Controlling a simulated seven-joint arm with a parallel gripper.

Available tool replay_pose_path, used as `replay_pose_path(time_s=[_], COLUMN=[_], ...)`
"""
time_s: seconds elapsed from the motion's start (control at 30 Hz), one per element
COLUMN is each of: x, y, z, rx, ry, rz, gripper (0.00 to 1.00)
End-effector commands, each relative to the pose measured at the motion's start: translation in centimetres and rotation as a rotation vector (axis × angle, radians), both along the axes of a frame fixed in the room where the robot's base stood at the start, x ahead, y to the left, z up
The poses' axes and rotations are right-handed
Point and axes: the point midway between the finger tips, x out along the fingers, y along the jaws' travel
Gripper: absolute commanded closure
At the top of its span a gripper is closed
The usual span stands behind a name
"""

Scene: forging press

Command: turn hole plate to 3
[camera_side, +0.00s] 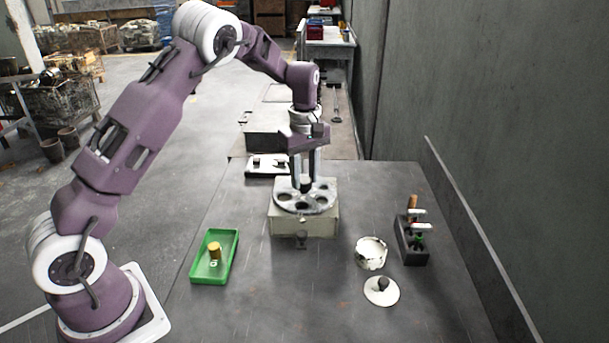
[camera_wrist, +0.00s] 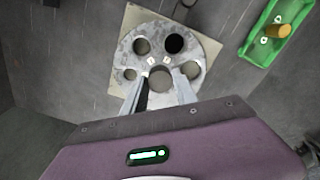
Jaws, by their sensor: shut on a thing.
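The hole plate (camera_side: 290,205) is a round grey metal disc with several holes, lying flat on a pale square block (camera_side: 303,225) in the side view. The plate (camera_wrist: 158,33) also shows in the wrist view, with small white marks near its middle that are too small to read. My gripper (camera_side: 306,180) points straight down over the plate, its fingers shut on the dark knob (camera_side: 306,187) at the plate's middle. In the wrist view my gripper (camera_wrist: 160,82) has its fingertips on both sides of this knob, and the near part of the plate is hidden.
A green tray (camera_side: 199,272) with a brass cylinder (camera_side: 214,247) stands left. A white pot (camera_side: 371,253), a lid (camera_side: 381,291) and a dark rack (camera_side: 411,246) with several tools stand right. A white plate with dark pieces (camera_side: 267,166) lies behind. The table's front middle is clear.

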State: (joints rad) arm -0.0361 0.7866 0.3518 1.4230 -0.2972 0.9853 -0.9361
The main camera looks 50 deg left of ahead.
Motion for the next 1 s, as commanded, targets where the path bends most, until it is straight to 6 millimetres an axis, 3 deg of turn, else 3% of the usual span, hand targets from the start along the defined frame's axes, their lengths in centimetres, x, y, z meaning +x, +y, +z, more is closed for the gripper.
replay_pose_path(time_s=[0.73,0.77,0.8,0.87,1.0], x=[0.15,0.16,0.16,0.14,0.08], y=[0.01,0.02,0.02,0.02,0.02], z=[0.21,0.21,0.2,0.17,0.1], rx=[0.001,0.001,0.001,0.001,0.001], ry=[-0.006,-0.007,-0.006,-0.005,-0.003], rz=[0.082,0.082,0.082,0.082,0.082], gripper=[1.0,0.64,0.56,0.44,0.44])
